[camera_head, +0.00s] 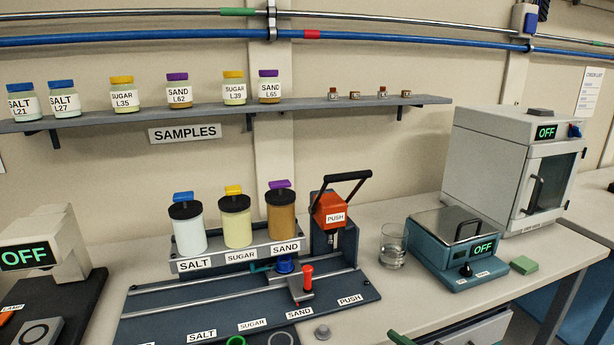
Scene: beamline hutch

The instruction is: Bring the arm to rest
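Neither of my grippers shows in the head view, and no arm of mine can be made out. The dosing station (150,305) stands in the middle of the bench. It carries three jars: a white salt jar (190,232), a pale yellow sugar jar (237,226) and a brown sand jar (281,214). An orange press marked PUSH (331,208) with a black lever stands at its right end. A red-knobbed slider (307,279) sits on the rail in front.
A glass (393,250), a teal scale (453,251) reading OFF, a green sponge (524,265) and an oven (505,170) reading OFF stand to the right. A device (45,247) reading OFF stands left. A shelf (220,119) with sample jars runs above. Bench space near the sponge is clear.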

